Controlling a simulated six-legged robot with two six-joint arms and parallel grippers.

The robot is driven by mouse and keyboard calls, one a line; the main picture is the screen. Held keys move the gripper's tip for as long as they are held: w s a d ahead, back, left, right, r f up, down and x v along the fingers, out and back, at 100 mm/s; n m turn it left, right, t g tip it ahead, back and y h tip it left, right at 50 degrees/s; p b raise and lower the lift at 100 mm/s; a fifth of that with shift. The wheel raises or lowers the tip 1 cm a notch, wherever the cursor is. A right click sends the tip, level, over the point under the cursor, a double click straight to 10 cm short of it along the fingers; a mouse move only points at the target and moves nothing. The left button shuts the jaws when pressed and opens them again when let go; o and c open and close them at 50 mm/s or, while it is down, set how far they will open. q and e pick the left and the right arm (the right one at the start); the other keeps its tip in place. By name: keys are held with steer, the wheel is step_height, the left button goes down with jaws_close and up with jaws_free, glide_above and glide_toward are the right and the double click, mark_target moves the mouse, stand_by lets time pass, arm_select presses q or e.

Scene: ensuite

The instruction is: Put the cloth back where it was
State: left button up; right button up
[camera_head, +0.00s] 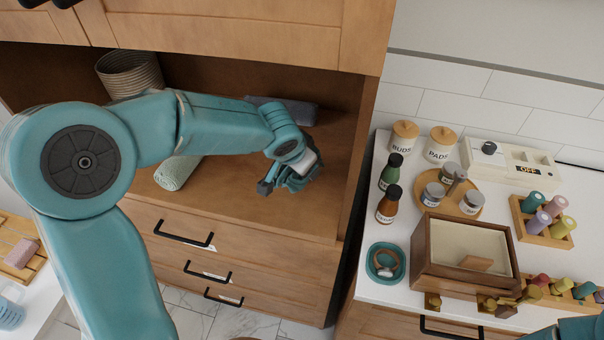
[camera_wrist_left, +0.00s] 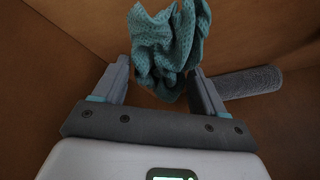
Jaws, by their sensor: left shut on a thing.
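A crumpled teal waffle-textured cloth (camera_wrist_left: 168,45) is between the fingers of my left gripper (camera_wrist_left: 160,78), which is shut on it. In the head view my left gripper (camera_head: 292,183) is inside the open wooden cabinet bay, over the right part of its shelf (camera_head: 230,205). The cloth is mostly hidden there by the gripper. I cannot tell whether it touches the shelf. My right gripper is not in view; only a bit of teal arm shows at the lower right edge.
A pale green rolled towel (camera_head: 178,172) lies left of my gripper, partly behind my arm. A grey roll (camera_head: 290,108) lies at the back of the bay; it also shows in the wrist view (camera_wrist_left: 245,81). A ribbed basket (camera_head: 130,73) stands back left. The right counter (camera_head: 385,225) is crowded.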

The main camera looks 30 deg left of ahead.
arm_select(q)
step_height(320, 180, down, 3)
steer(key=shift+r+b, duration=0.1)
steer(key=shift+b, duration=0.2)
steer(key=shift+w+f, duration=0.1)
steer(key=shift+f, duration=0.2)
steer(key=shift+d, duration=0.1)
steer(key=shift+f, duration=0.1)
steer(key=o, duration=1.2)
